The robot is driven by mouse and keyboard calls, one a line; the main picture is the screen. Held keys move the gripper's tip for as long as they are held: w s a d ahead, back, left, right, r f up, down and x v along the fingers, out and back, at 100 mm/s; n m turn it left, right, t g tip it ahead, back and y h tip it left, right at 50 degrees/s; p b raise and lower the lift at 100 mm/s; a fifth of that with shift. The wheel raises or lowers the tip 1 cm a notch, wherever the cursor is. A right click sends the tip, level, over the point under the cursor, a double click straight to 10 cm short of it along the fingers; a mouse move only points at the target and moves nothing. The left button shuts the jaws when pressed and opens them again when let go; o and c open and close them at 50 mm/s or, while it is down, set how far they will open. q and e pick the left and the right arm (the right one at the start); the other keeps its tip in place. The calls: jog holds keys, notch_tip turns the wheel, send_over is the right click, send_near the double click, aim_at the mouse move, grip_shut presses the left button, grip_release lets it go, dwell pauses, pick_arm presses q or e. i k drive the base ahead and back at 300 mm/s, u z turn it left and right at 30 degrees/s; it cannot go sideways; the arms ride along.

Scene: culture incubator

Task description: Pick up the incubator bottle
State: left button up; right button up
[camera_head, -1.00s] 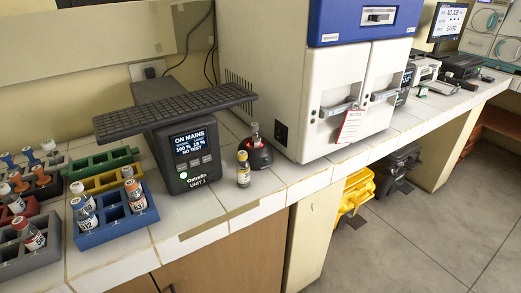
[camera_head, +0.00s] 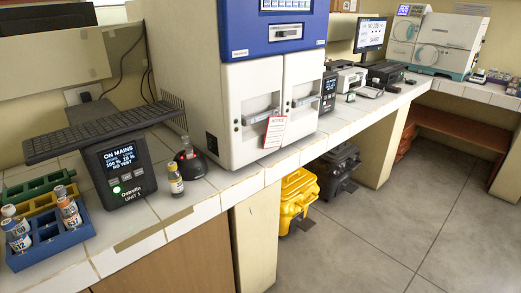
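Neither of my grippers shows in the head view. A small bottle with a yellow label (camera_head: 175,180) stands upright on the white tiled counter (camera_head: 205,207). Behind it is a small dark round device (camera_head: 190,166) with another small vial (camera_head: 187,146) upright in it. More capped bottles stand in the blue rack (camera_head: 72,240) at the lower left, including an orange-labelled one (camera_head: 69,211). I cannot tell which bottle is the incubator bottle. A large white cabinet with a blue top (camera_head: 237,105) stands right of the small device, its two doors shut.
A dark unit with a lit screen (camera_head: 122,178) and a keyboard (camera_head: 100,130) stand left of the bottle. Green (camera_head: 40,187) and yellow racks sit at the left. The grey floor (camera_head: 390,220) at right is open.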

aim_at(187, 152)
jog(key=z, duration=0.3)
jog(key=i, duration=0.95)
jog(key=u, duration=0.95)
